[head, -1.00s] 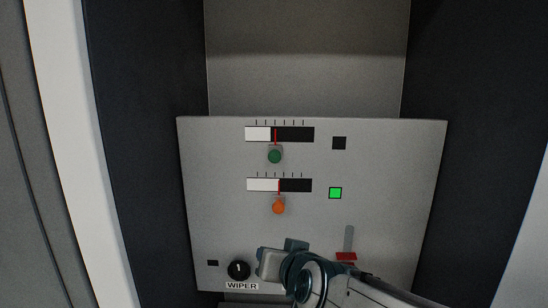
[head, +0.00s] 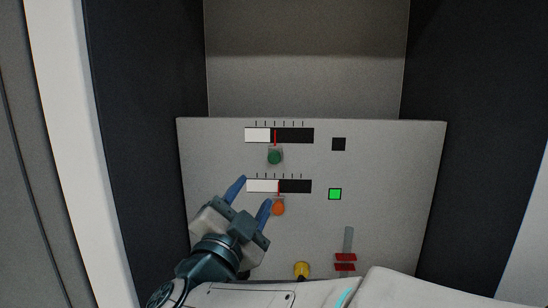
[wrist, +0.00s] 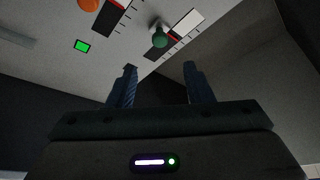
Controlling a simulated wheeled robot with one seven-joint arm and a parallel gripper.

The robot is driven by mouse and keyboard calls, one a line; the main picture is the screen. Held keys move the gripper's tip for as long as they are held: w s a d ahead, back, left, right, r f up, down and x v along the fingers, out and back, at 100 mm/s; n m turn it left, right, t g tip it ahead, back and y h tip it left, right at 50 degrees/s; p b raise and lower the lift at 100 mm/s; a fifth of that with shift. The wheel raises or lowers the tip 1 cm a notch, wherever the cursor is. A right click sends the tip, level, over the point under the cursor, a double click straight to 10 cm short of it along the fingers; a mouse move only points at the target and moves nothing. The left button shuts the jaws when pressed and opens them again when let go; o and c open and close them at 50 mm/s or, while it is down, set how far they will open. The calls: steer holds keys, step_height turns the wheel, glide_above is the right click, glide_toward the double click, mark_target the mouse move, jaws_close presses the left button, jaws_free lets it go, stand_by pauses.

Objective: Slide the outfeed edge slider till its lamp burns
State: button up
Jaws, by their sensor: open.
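Two sliders are on the grey panel (head: 400,190). No name shows on either, so I cannot tell which is the outfeed edge slider. The upper slider has a green knob (head: 275,157), a white-and-black scale (head: 293,135) with a red mark, and a dark lamp (head: 339,144). The lower slider has an orange knob (head: 278,207), a similar scale (head: 296,186) and a lit green lamp (head: 335,194). My gripper (head: 252,194) is open and empty, left of the knobs. In the wrist view the green knob (wrist: 160,39) is ahead, between the fingertips (wrist: 160,68) and apart from them.
A red lever (head: 345,257) sits in a vertical slot at lower right. A yellow knob (head: 302,269) is at the panel's bottom edge. My arm covers the lower left of the panel. Dark walls (head: 140,130) flank the panel, and the space above it is empty.

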mark_target(273, 159)
steer(key=p+x, duration=0.4)
steer(key=x, duration=0.9)
steer(key=shift+w, duration=0.15)
